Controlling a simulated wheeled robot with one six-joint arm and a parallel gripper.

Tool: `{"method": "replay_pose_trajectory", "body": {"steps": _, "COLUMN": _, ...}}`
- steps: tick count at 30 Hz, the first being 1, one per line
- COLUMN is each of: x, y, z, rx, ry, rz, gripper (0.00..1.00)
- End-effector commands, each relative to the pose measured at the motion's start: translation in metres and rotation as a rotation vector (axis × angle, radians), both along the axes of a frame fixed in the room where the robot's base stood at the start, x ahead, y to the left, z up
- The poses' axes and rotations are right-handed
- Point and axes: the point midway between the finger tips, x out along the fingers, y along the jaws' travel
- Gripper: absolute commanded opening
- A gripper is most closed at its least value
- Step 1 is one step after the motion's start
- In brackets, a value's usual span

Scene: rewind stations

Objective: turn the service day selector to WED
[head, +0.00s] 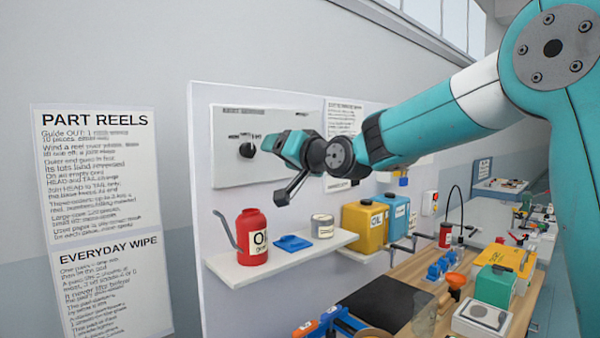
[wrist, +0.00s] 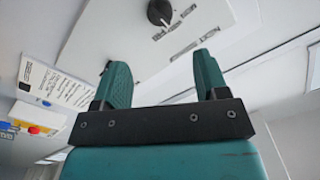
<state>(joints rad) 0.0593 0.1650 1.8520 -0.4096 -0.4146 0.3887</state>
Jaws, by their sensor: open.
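The service day selector is a black round knob (head: 247,150) on a pale panel (head: 228,172) fixed to the upright board. Small dark marks sit around it, too small to read. In the wrist view the knob (wrist: 159,12) shows at the top, beyond the fingers, with a light pointer line on it. My gripper (head: 275,170) is in front of the panel, to the right of the knob and apart from it. In the wrist view my gripper (wrist: 163,82) has its two teal fingers spread with nothing between them.
Below the panel a shelf (head: 290,262) holds a red oil can (head: 252,238), a blue item (head: 292,243) and a grey tin (head: 322,227). Yellow (head: 364,226) and blue (head: 396,216) containers stand to the right. The workbench at lower right is cluttered.

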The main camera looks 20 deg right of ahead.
Motion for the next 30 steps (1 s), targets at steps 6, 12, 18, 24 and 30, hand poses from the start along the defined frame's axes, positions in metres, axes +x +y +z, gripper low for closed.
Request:
{"method": "replay_pose_trajectory", "body": {"steps": 6, "x": -0.041, "y": -0.014, "z": -0.002, "rx": 0.000, "ry": -0.002, "rz": -0.002, "gripper": 0.67}}
{"method": "replay_pose_trajectory", "body": {"steps": 12, "x": -0.056, "y": -0.019, "z": -0.001, "rx": 0.000, "ry": 0.001, "rz": -0.001, "gripper": 0.67}}
{"method": "replay_pose_trajectory", "body": {"steps": 18, "x": -0.058, "y": -0.019, "z": 0.000, "rx": 0.000, "ry": 0.001, "rz": 0.001, "gripper": 0.67}}
{"method": "replay_pose_trajectory", "body": {"steps": 24, "x": -0.057, "y": -0.019, "z": 0.000, "rx": 0.000, "ry": 0.001, "rz": 0.001, "gripper": 0.67}}
{"method": "replay_pose_trajectory", "body": {"steps": 30, "x": -0.063, "y": -0.009, "z": -0.010, "rx": -0.022, "ry": 0.040, "rz": 0.022, "gripper": 0.67}}
